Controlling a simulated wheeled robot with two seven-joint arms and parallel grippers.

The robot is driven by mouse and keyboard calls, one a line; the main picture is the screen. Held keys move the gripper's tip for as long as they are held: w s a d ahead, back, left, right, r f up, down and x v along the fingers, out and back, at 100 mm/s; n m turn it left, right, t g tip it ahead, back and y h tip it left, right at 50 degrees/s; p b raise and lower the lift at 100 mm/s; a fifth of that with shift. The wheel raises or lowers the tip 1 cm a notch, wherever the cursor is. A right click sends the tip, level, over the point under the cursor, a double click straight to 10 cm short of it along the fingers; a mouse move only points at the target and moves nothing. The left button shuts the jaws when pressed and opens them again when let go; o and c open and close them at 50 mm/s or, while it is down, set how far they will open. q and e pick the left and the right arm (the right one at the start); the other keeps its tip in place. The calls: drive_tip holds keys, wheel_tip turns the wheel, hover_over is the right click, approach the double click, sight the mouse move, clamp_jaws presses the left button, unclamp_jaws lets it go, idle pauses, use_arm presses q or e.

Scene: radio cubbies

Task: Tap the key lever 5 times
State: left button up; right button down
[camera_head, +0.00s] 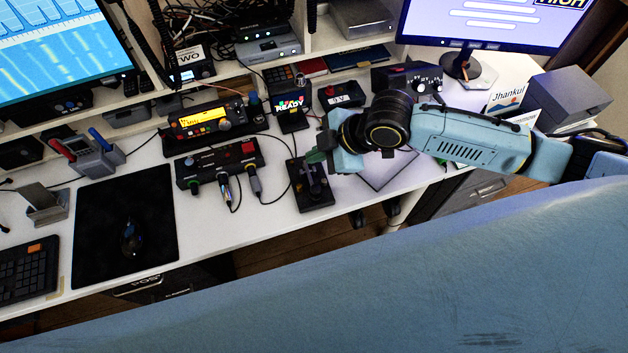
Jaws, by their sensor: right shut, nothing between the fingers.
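The telegraph key (312,190) is a dark block with a lever on top, lying on the white desk near its front edge. My right arm reaches in from the right, and my right gripper (315,157) is shut and empty at the key's upper end. The gripper hides part of the key, and I cannot tell whether the fingertips touch the lever. A small screen reading "READY" (291,103) stands behind the key. My left gripper is not in view.
A black box with knobs and cables (218,165) sits left of the key. A radio with an orange display (205,122) stands behind it. A black mat (100,215) with a mouse and a keyboard (27,270) are further left. Monitors (500,22) stand at the back.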

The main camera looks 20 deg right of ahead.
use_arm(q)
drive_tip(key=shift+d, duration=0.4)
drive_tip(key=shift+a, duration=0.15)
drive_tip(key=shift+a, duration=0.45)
